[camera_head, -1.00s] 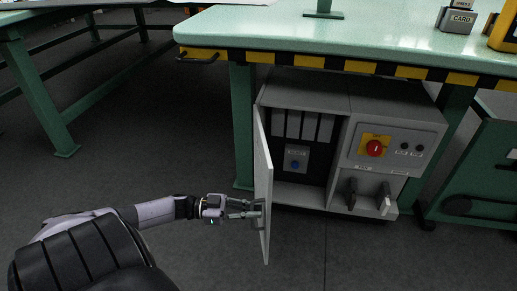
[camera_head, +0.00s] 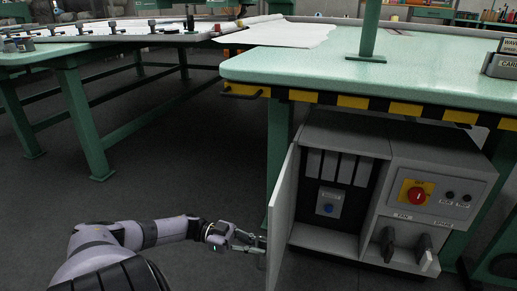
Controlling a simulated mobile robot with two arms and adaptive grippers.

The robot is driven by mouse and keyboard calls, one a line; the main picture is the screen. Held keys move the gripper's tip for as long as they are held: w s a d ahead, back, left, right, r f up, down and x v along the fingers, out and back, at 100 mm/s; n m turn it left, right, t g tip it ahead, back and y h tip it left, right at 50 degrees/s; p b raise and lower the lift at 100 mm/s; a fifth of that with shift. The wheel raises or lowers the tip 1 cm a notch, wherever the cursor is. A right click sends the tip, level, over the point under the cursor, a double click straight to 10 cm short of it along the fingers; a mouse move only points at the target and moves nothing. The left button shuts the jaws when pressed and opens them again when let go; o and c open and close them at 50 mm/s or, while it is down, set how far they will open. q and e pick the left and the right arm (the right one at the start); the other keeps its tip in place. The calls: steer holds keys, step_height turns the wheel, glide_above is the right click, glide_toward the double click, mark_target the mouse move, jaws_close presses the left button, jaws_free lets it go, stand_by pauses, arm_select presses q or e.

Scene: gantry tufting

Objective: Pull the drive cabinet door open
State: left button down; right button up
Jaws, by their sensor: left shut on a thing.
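The drive cabinet (camera_head: 425,165) is a grey box under the green table. Its door (camera_head: 284,215) stands swung out at the cabinet's left side, seen nearly edge-on. The inside shows several grey modules and a small panel with a blue button (camera_head: 328,208). My left gripper (camera_head: 258,243) comes in from the left, low in the picture, and is shut at the outer face of the door. The handle it grips is mostly hidden by the fingers and the door. My right gripper is not in view.
The green table (camera_head: 400,72) with a yellow-and-black striped edge overhangs the cabinet. A green leg (camera_head: 279,150) stands just behind the door. A red knob (camera_head: 417,195) and two levers sit on the cabinet's right part. The floor at left is clear.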

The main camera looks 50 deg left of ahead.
arm_select(q)
steer(key=c, duration=2)
jaws_free()
steer(key=shift+o, duration=0.2)
steer(key=v, duration=1.2)
steer(key=shift+a, duration=0.1)
